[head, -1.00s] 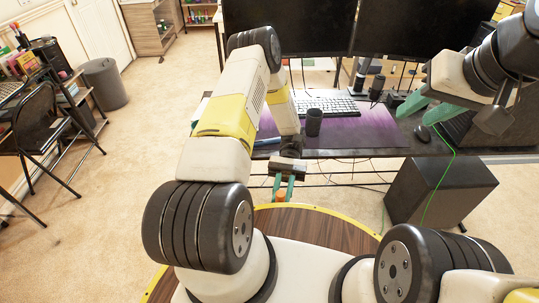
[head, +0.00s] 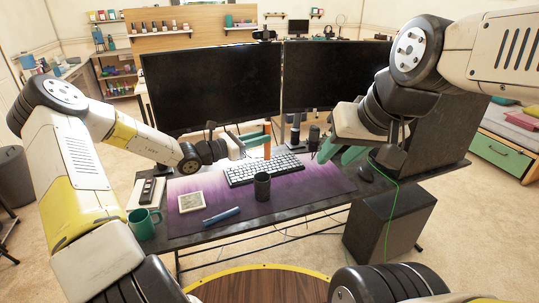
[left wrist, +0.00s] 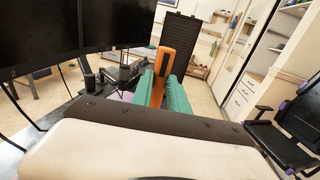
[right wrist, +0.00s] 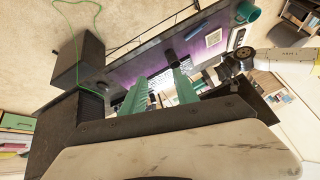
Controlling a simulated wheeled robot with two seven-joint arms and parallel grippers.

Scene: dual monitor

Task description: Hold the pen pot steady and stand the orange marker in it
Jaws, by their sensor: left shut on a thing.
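The dark pen pot (head: 262,186) stands upright on the purple desk mat (head: 320,181), in front of the keyboard. My left gripper (head: 258,138) is shut on the orange marker (head: 267,150), above the back of the desk in front of the left monitor. In the left wrist view the marker (left wrist: 165,62) sticks up between the green fingers. My right gripper (head: 335,150) is open and empty, above the right part of the desk, right of the pot and apart from it. In the right wrist view its fingers are spread, with a dark object, probably the pot (right wrist: 170,54), beyond them.
Two monitors (head: 212,88) stand at the back. The keyboard (head: 264,169) lies behind the pot. A blue pen (head: 221,215), a pale square coaster (head: 191,202) and a teal mug (head: 144,223) are to the left.

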